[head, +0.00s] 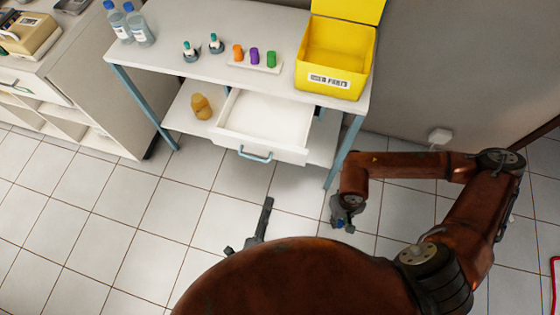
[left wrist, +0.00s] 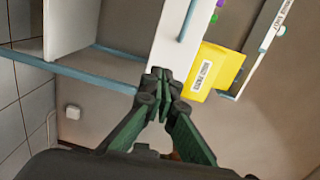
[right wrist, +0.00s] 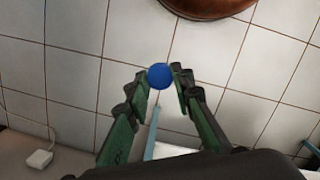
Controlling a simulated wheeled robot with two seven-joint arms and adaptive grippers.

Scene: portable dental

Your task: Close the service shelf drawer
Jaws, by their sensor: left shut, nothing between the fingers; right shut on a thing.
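The service shelf drawer (head: 262,120) is white and pulled out under the shelf top, its inside showing empty. Its front has a blue handle (head: 255,156). In the left wrist view the white drawer front (left wrist: 172,50) with its handle (left wrist: 188,18) is just beyond the fingertips. My left gripper (head: 267,204) is shut and empty, below and in front of the drawer in the head view; its closed fingers (left wrist: 160,78) show in the wrist view. My right gripper (head: 341,222) is right of the drawer, shut on a round blue thing (right wrist: 160,76). The rest of that thing is hidden.
The shelf top (head: 200,25) bears a yellow bin (head: 330,88), a tray of coloured small containers (head: 255,62) and bottles (head: 140,30). An orange-brown bottle (head: 201,106) stands on the lower shelf left of the drawer. A blue leg (head: 345,150) stands right. Tiled floor in front is clear.

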